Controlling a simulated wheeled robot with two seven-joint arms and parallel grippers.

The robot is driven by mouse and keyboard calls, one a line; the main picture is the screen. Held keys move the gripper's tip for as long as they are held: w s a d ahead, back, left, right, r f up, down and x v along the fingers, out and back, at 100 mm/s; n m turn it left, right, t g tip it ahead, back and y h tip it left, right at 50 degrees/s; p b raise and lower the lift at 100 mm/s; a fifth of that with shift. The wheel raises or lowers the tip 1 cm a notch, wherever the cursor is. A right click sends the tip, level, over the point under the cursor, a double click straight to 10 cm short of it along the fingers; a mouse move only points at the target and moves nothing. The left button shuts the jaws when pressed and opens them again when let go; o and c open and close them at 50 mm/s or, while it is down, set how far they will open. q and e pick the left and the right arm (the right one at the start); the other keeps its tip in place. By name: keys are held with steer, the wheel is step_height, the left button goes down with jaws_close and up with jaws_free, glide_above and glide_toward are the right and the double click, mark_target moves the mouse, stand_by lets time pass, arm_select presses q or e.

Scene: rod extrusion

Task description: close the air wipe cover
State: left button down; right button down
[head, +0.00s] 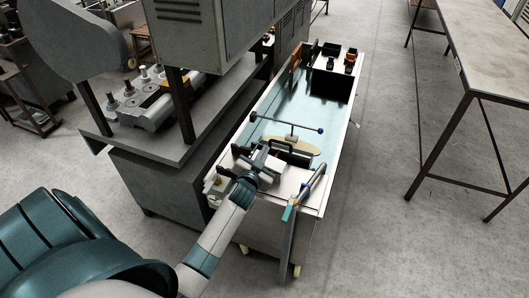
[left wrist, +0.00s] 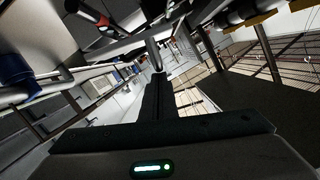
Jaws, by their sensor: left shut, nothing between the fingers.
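My left arm comes in from the lower left in the head view. Its gripper (head: 267,160) is over the near end of the long trough, shut and empty. In the left wrist view the closed dark fingers (left wrist: 157,95) point away from the camera with nothing between them. A black loop-shaped handle (head: 291,149) shows just beyond the gripper, beside a tan oval plate (head: 303,145). I cannot tell for sure which part is the air wipe cover, or whether the gripper touches it; the arm partly hides that area. My right gripper does not show.
The trough (head: 341,118) has a teal interior and black boxes (head: 329,85) at its far end. A bar with a blue knob (head: 320,130) crosses it. A grey machine (head: 172,150) stands close on the left. Open floor (head: 385,170) lies between the trough and a table (head: 487,45).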

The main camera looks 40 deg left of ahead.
arm_select(q)
steer(key=shift+a+f, duration=0.2)
steer(key=shift+a, duration=0.1)
steer(key=shift+s+a+f+n, duration=0.25)
steer(key=shift+a+f+n, duration=0.15)
steer(key=shift+a+f, duration=0.3)
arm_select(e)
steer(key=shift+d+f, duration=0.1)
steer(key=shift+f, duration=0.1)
arm_select(q)
steer(key=shift+d, duration=0.1)
